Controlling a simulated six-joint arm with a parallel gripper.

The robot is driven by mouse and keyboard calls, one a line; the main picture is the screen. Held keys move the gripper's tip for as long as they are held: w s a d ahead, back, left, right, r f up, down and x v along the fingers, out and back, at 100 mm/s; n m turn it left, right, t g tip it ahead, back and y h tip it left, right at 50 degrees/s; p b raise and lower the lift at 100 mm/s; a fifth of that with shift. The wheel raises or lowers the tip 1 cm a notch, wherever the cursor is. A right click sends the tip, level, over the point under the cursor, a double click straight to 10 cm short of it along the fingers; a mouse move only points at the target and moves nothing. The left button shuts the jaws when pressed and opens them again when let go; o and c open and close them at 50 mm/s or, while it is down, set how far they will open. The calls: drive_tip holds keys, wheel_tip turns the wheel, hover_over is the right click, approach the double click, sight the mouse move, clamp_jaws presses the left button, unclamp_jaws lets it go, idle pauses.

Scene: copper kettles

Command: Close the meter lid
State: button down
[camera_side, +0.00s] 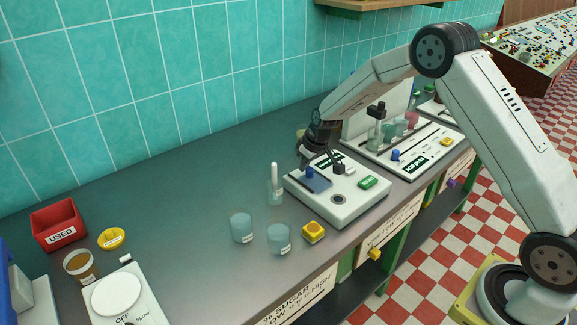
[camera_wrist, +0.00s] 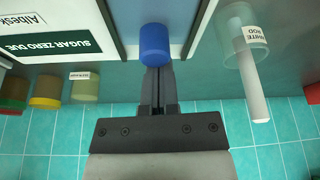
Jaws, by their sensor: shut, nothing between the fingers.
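The meter (camera_side: 352,204) is a white box on the counter with a green label, and its edge also shows in the wrist view (camera_wrist: 106,12). A flat blue-grey lid (camera_side: 319,184) with a round blue knob (camera_side: 309,172) lies at its left end. A round dark-ringed spot (camera_side: 338,199) on the top is uncovered. In the wrist view the blue knob (camera_wrist: 154,45) stands right at my fingertips. My gripper (camera_wrist: 158,75) is shut and empty, with its tips against or just beside the knob; I cannot tell if they touch. It also shows in the side view (camera_side: 303,163).
A beaker with a white rod (camera_side: 275,188) stands close left of the meter. Two glass beakers (camera_side: 241,228) and a yellow block (camera_side: 313,232) are in front. Another white device (camera_side: 400,150) stands behind right. The counter's middle left is clear.

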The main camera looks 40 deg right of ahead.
sight(309, 179)
drive_tip(key=s, duration=0.7)
drive_tip(key=shift+s, duration=0.7)
drive_tip(key=shift+f, duration=0.15)
drive_tip(key=shift+w+a, duration=0.15)
drive_tip(key=shift+w, duration=0.9)
drive_tip(key=shift+w+a, duration=0.15)
drive_tip(key=shift+w, duration=0.85)
drive_tip(key=shift+r, duration=0.5)
drive_tip(key=v, duration=0.9)
drive_tip(key=shift+r, duration=0.2)
drive_tip(key=shift+s, duration=0.1)
